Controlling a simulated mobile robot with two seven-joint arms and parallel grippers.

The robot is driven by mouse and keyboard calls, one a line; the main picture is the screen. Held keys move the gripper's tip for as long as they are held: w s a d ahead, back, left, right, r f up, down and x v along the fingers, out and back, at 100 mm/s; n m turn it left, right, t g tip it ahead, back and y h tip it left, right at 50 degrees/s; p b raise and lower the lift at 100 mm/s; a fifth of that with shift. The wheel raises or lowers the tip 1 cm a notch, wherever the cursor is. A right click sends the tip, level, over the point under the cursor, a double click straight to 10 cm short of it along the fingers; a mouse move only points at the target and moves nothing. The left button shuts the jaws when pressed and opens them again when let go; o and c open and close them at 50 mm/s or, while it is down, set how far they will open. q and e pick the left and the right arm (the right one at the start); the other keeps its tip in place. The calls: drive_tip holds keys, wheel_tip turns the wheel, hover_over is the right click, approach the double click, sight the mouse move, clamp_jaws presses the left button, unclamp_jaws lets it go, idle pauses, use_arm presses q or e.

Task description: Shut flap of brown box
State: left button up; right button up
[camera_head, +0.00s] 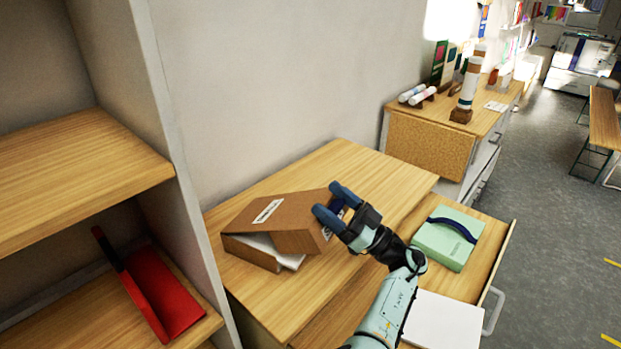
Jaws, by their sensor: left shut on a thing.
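The brown box (246,252) sits on the wooden cabinet top, left of the middle of the head view. Its brown flap (290,212), with a white label, is tilted over the box and stands partly open. Something white (289,259) shows in the gap between flap and box. My left gripper (332,204) is at the flap's right edge, its blue fingers shut on it. The fingers and the flap hide part of the box. My right gripper is not in view.
Below right, an open drawer (487,262) holds a green box (448,238) and white paper (443,320). The cabinet top (385,180) is clear behind the brown box.

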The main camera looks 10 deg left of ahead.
use_arm(q)
wheel_tip(320, 180, down, 8)
drive_tip(key=d+b, duration=0.2)
drive_tip(key=b, duration=0.1)
drive_tip(key=shift+s+d+r, duration=0.15)
drive_tip(key=shift+s+d, duration=0.1)
drive_tip(key=shift+d, duration=0.1)
drive_tip(key=shift+d+f+b, duration=0.2)
drive_tip(key=shift+f+b, duration=0.3)
drive_tip(key=shift+f, duration=0.4)
drive_tip(key=shift+s+f, duration=0.1)
drive_tip(key=shift+f, duration=0.4)
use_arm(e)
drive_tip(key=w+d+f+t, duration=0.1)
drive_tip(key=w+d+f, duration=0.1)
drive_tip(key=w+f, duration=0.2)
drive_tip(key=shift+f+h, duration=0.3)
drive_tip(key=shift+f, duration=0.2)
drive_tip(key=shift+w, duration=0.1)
